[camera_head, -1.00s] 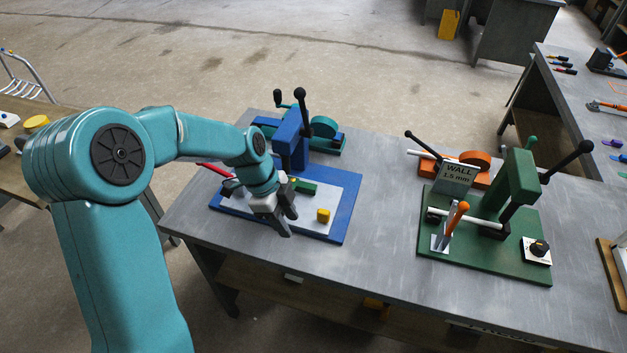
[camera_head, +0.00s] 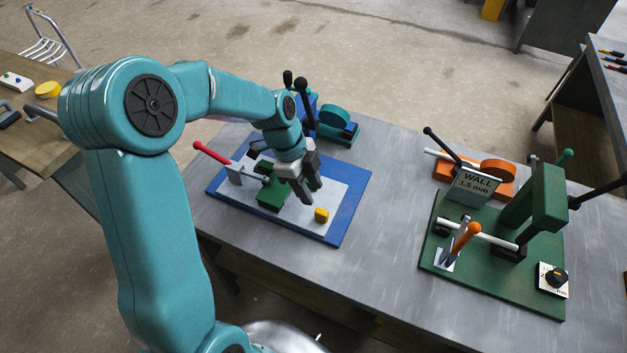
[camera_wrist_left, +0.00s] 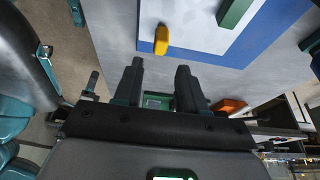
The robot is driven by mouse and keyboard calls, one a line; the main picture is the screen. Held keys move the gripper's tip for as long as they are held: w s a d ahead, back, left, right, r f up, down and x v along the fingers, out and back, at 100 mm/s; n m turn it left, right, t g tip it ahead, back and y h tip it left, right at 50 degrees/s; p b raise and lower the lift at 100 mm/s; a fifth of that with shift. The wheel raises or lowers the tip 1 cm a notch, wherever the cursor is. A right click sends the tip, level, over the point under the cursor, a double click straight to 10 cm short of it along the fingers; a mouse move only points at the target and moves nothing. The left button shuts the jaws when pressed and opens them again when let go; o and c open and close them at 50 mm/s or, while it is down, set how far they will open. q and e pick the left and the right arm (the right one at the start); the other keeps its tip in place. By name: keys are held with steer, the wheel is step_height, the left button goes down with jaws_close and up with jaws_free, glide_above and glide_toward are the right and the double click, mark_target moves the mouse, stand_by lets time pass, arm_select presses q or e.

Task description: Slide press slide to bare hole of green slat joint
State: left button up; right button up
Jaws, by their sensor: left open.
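The blue press has a blue base (camera_head: 352,205) with a pale plate (camera_head: 295,213) on it. A green block (camera_head: 272,196) lies on the plate, beside a clamp with a red handle (camera_head: 211,153). A small yellow block (camera_head: 321,215) sits near the plate's front right corner. My left gripper (camera_head: 309,196) is open and empty, above the plate between the green and yellow blocks. The left wrist view shows both open fingers (camera_wrist_left: 160,85), the yellow block (camera_wrist_left: 161,39) and the green block (camera_wrist_left: 236,12). My arm hides much of the press column. I cannot make out a slat joint or hole.
A green press (camera_head: 538,200) with an orange-handled clamp (camera_head: 466,238) and a "WALL 1.5 mm" sign (camera_head: 475,184) stands on the right of the grey bench (camera_head: 385,270). Bare bench lies between the two presses. A teal wheel (camera_head: 334,117) stands behind the blue press.

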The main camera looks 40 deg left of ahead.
mark_target(320, 210)
arm_select(q)
steer(key=b+x, duration=0.1)
steer(key=x, duration=0.2)
steer(key=b+x, duration=0.1)
steer(key=x, duration=0.1)
steer(key=shift+w+f+b, duration=0.25)
steer(key=shift+f+b, duration=0.1)
steer(key=shift+f, duration=0.05)
steer(key=shift+s+d+f+b, duration=0.2)
steer(key=shift+f+b, duration=0.1)
steer(key=shift+f, duration=0.15)
steer(key=shift+s+d+f+b, duration=0.2)
steer(key=shift+f+b, duration=0.1)
steer(key=shift+f, duration=0.15)
steer(key=shift+a+r, duration=0.1)
steer(key=shift+r, duration=0.05)
steer(key=c, duration=0.3)
steer(key=shift+w, duration=0.3)
jaws_close()
steer(key=shift+w+d, duration=0.3)
steer(key=shift+d, duration=0.65)
steer(key=o, duration=0.5)
jaws_free()
steer(key=shift+s+d, duration=0.1)
steer(key=shift+o, duration=0.2)
